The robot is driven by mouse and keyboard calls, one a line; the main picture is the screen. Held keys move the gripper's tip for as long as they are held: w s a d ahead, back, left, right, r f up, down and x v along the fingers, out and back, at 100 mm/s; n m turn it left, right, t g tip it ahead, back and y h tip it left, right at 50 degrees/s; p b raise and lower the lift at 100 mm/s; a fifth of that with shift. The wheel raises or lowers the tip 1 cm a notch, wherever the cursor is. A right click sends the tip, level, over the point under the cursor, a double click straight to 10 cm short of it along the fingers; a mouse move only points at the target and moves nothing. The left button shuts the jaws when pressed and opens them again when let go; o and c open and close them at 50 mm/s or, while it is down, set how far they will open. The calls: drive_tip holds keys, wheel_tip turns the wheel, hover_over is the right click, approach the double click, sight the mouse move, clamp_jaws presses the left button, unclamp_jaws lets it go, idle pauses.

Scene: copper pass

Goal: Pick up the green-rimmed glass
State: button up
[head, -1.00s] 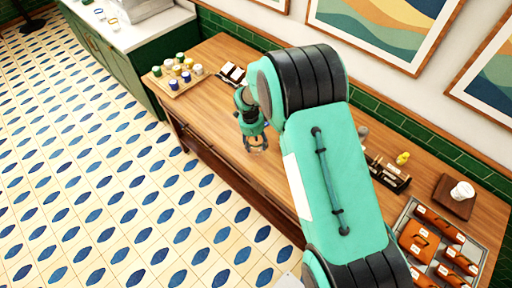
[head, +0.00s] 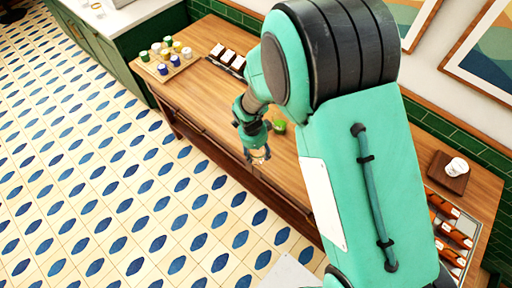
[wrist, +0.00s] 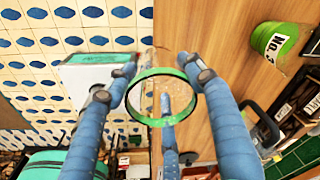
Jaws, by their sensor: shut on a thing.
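The green-rimmed glass (wrist: 188,79) is clear with a bright green ring at its mouth. In the wrist view I look at its round rim, and floor and counter show through it. My gripper (wrist: 165,100) is shut on it, with blue fingers around the glass on several sides. In the head view my gripper (head: 258,156) holds the glass (head: 262,154) at the front edge of the wooden counter (head: 205,88). The glass is small and partly covered by the fingers there.
A green pot (head: 279,126) labelled "No. 3" (wrist: 275,42) stands on the counter near my gripper. A board of small cups (head: 170,68) and a dark holder with white cards (head: 228,59) lie farther left. A brown tray (head: 436,178) with white cups is right. Floor in front is clear.

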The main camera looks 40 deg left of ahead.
drive_tip(key=shift+s+d, duration=0.3)
drive_tip(key=shift+d, duration=0.1)
drive_tip(key=shift+a, duration=0.1)
idle(0.5)
